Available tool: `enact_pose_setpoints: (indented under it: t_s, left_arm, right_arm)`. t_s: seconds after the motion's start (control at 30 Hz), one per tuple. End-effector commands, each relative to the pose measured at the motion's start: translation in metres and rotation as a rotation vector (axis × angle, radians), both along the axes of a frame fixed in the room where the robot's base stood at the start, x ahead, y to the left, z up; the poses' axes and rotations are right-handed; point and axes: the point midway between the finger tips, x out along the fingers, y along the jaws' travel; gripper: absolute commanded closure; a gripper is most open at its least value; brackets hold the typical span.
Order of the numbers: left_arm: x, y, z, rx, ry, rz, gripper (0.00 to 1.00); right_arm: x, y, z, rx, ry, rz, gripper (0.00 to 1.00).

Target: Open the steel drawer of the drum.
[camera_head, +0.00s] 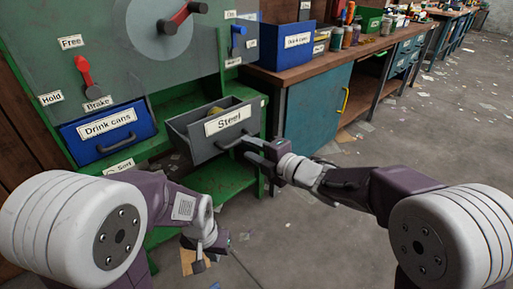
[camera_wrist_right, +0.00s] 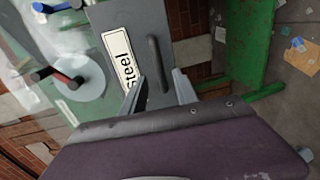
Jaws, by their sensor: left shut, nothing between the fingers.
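The grey steel drawer (camera_head: 212,136), labelled "Steel", stands pulled out from the green machine. Its top is open and something yellowish lies inside. Its dark bar handle (camera_wrist_right: 155,63) is on the front face. My right gripper (camera_head: 251,153) is just in front of this drawer, at the right end of the handle. In the right wrist view its fingers (camera_wrist_right: 158,90) are apart, one on each side of the handle line, with nothing visibly gripped. My left gripper (camera_head: 196,242) is low, below and in front of the drawer, shut and empty.
A blue "Drink cans" drawer (camera_head: 108,133) sits left of the steel one. Above are the drum disc (camera_head: 161,27) and red levers (camera_head: 84,78). A workbench (camera_head: 315,106) with a blue bin (camera_head: 288,44) stands right. The floor at right is open, with scattered litter.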

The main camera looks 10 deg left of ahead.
Motion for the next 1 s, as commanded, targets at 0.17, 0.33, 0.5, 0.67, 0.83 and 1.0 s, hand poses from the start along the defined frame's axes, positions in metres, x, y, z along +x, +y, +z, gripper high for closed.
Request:
enact_pose_setpoints:
  t_s: [0.17, 0.33, 0.5, 0.67, 0.83, 1.0]
  left_arm:
    - [0.000, 0.000, 0.012, 0.000, 0.000, 0.000, 1.00]
    - [0.000, 0.000, 0.013, 0.000, 0.000, 0.000, 1.00]
    - [0.000, 0.000, 0.013, 0.000, 0.000, 0.000, 1.00]
    - [0.000, 0.000, 0.013, 0.000, 0.000, 0.000, 1.00]
    - [0.000, 0.000, 0.016, 0.000, 0.000, 0.000, 1.00]
    - [0.000, 0.000, 0.018, 0.000, 0.000, 0.000, 1.00]
  right_arm:
    - [-0.018, -0.025, 0.009, 0.000, 0.000, -0.002, 0.64]
    - [-0.024, -0.031, 0.008, 0.000, 0.000, 0.000, 0.64]
    - [-0.024, -0.031, 0.008, 0.000, 0.000, 0.000, 0.64]
    - [-0.024, -0.031, 0.008, 0.000, 0.000, 0.000, 0.64]
    - [-0.006, -0.073, 0.019, 0.015, -0.005, -0.109, 0.64]
    - [0.009, -0.199, -0.049, 0.127, 0.411, -0.658, 0.64]
